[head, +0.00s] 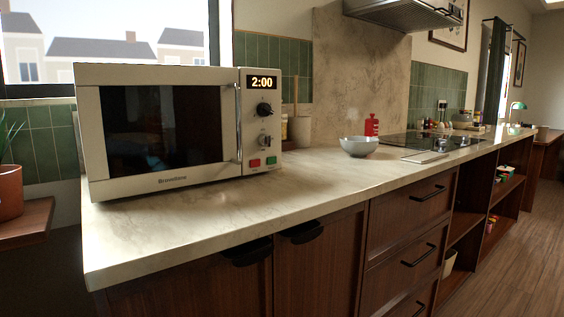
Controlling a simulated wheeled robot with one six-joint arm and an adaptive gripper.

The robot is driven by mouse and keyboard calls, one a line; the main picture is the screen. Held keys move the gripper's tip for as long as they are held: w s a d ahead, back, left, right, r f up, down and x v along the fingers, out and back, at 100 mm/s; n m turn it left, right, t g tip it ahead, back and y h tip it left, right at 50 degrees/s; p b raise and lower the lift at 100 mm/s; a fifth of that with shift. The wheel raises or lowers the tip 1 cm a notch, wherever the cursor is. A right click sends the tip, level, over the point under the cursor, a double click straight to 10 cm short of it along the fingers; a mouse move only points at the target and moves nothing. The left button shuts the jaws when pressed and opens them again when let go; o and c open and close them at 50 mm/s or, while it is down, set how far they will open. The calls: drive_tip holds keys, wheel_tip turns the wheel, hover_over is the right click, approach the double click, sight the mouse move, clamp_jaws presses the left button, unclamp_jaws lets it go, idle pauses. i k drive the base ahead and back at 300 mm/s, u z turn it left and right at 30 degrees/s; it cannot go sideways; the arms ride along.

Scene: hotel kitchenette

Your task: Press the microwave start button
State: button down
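The cream microwave (222,170) stands on the left part of the counter, in the head view. Its dark-windowed door (160,128) is shut and has a vertical metal handle (238,122). The panel on its right has a lit display (262,82) reading 2:00 and two round knobs. Below them are a red button (254,163) and, to its right, a green button (271,160). No labels on the buttons are readable. My gripper is not in view.
The marble-look counter (300,203) is clear in front of the microwave. A pale bowl (359,146), a red container (371,126) and a dark cooktop (425,142) are farther right. A potted plant (10,190) stands at far left. Drawers (410,217) and cabinets line the front; wooden floor is free at right.

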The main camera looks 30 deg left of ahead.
sight(273, 160)
drive_tip(key=z, duration=0.05)
drive_tip(key=k, duration=0.8)
drive_tip(key=u, duration=1.15)
drive_tip(key=i, duration=0.5)
